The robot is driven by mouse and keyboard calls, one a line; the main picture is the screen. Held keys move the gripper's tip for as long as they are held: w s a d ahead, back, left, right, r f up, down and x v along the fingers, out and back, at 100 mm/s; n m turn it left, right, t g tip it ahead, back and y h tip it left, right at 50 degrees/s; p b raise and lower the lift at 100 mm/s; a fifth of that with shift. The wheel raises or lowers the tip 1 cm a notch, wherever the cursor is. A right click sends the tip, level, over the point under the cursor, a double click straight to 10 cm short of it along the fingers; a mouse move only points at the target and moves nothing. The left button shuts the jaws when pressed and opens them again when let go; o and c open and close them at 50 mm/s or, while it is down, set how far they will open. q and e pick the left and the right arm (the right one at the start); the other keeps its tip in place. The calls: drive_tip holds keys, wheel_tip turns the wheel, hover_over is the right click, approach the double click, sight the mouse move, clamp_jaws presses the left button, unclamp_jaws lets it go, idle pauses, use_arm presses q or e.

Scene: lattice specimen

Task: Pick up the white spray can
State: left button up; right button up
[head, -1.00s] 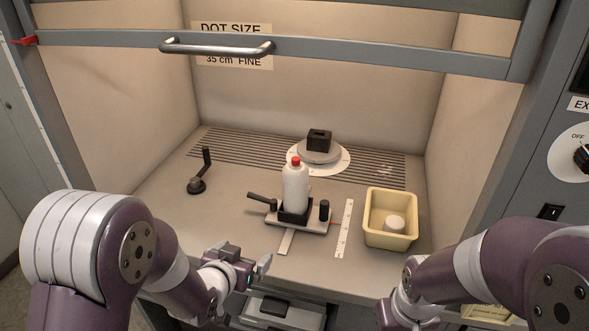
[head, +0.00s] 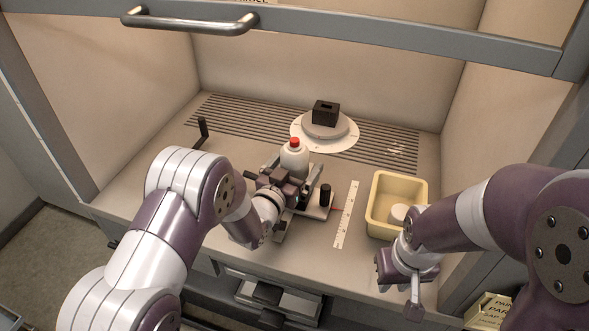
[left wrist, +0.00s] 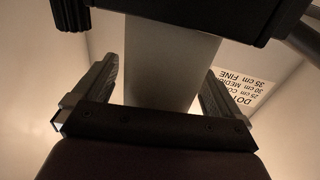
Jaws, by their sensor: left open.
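In the left wrist view, the can (left wrist: 165,65) stands as a pale column between the two open fingers (left wrist: 158,92), with a gap on each side. My right gripper (head: 400,285) is empty, with its fingers apart, in front of the yellow tub and away from the can.
A yellow tub (head: 378,205) with a white round piece stands to the right. A white ruler strip (head: 346,215) lies beside the holder. A black block (head: 325,113) sits on a round turntable behind. A black crank (head: 202,132) stands at left.

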sight(301, 150)
use_arm(q)
drive_tip(key=shift+w+d, duration=0.3)
drive_tip(key=shift+w, duration=0.2)
drive_tip(key=c, duration=1.1)
drive_tip(key=r, duration=0.4)
drive_tip(key=shift+s+d+r+b, duration=0.3)
drive_tip(key=shift+b, duration=0.05)
drive_tip(key=s+d+r+b, duration=0.1)
drive_tip(key=s+d+r, duration=0.5)
drive_tip(key=d, duration=0.2)
drive_tip(key=shift+s+d+r, duration=0.2)
drive_tip(key=shift+s+d, duration=0.05)
drive_tip(key=shift+s, duration=0.15)
